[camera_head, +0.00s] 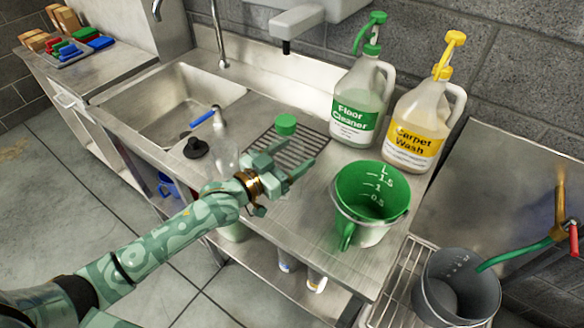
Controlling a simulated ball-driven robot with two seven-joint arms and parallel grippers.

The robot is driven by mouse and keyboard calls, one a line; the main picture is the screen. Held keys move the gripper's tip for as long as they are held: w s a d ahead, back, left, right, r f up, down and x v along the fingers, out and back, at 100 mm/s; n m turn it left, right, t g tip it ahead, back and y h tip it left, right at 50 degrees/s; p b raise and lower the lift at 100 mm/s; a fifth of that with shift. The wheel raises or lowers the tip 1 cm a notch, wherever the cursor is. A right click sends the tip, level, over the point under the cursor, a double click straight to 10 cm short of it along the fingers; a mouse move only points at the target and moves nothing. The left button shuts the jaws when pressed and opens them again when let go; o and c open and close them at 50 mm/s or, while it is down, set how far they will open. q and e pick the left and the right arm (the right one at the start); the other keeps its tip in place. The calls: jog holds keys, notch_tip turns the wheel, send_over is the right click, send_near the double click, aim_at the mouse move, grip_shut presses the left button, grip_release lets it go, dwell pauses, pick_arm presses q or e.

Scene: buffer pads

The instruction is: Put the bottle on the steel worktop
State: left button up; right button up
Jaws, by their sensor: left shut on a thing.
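My left gripper (293,160) reaches in from the left over the steel worktop (315,207), near the drain grate. It is shut on what looks like a clear bottle; its see-through body is hard to make out. A round green cap (286,124) shows just beyond the fingers, in line with it. I cannot tell whether the bottle's base touches the worktop. My right gripper is not in view.
A clear spray bottle (220,130) with a blue trigger stands behind my wrist, near a black plug (196,147) and the sink (165,105). A green measuring jug (347,215), Floor Cleaner jug (357,100) and Carpet Wash jug (418,125) stand right. A grey bucket (425,300) is lower right.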

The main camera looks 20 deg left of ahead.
pick_arm(q)
jog(key=f, duration=0.1)
jog(key=f+b, duration=0.1)
jog(key=f, duration=0.1)
jog(key=shift+w+f, duration=0.2)
jog(key=shift+f, duration=0.1)
jog(key=shift+r, duration=0.15)
jog(key=shift+s, duration=0.1)
jog(key=o, duration=1)
jog(key=shift+s+a, duration=0.1)
jog(key=p+v, duration=0.1)
jog(key=v, duration=1)
jog(key=shift+s+p, duration=0.35)
jog(key=shift+p, duration=0.05)
jog(key=shift+a, duration=0.15)
